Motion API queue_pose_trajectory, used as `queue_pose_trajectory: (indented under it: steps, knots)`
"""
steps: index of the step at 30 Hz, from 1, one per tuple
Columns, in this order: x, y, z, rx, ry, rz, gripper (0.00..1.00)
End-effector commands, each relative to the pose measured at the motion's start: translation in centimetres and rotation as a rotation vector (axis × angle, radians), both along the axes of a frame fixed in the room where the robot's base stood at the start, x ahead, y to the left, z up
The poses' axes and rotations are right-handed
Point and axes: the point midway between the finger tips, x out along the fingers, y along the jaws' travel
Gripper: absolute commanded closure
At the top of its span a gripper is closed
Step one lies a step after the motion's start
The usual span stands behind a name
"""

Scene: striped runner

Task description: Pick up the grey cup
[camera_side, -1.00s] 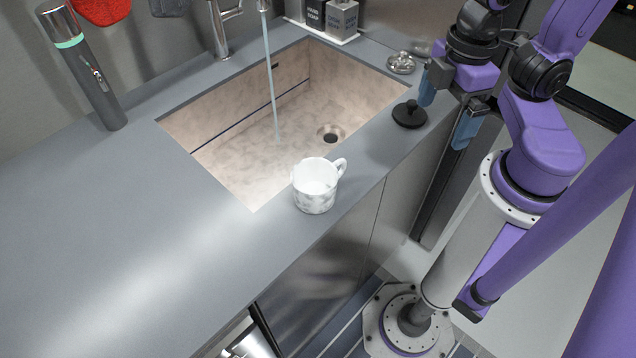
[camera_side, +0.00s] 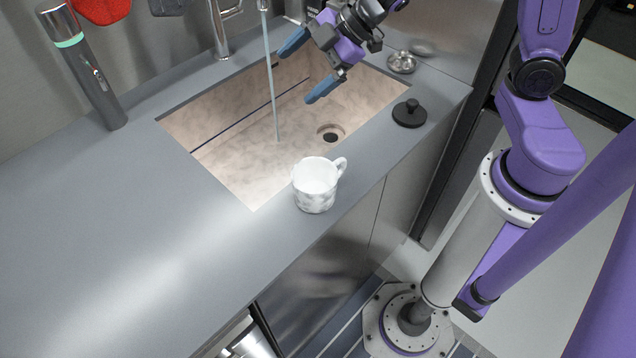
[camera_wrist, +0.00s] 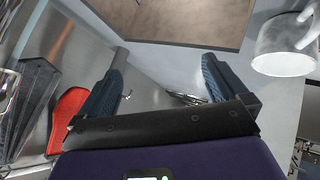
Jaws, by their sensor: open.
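The grey cup (camera_side: 315,187) is white-grey with a marbled pattern and stands upright on the counter at the sink's front edge, its handle toward the back right. It also shows at the upper right of the wrist view (camera_wrist: 285,45), beyond the right finger. My gripper (camera_side: 302,70) is above the back right of the sink, well apart from the cup. Its two blue fingers are spread, with nothing between them, and they also show in the wrist view (camera_wrist: 163,82).
Water runs from the tap (camera_side: 225,30) into the sink (camera_side: 240,125). A black knobbed lid (camera_side: 409,113) and a small metal dish (camera_side: 401,62) lie right of the sink. A grey cylinder (camera_side: 82,70) stands at the back left. The left counter is clear.

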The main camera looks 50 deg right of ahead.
Motion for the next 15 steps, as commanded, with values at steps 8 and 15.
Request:
queue_pose_trajectory:
  steps: [8, 15]
  knots:
    - [-0.7, -1.2, -2.9, 0.187, 0.124, 0.324, 0.0]
    - [-5.0, -4.5, -3.7, 0.381, 0.341, 0.556, 0.0]
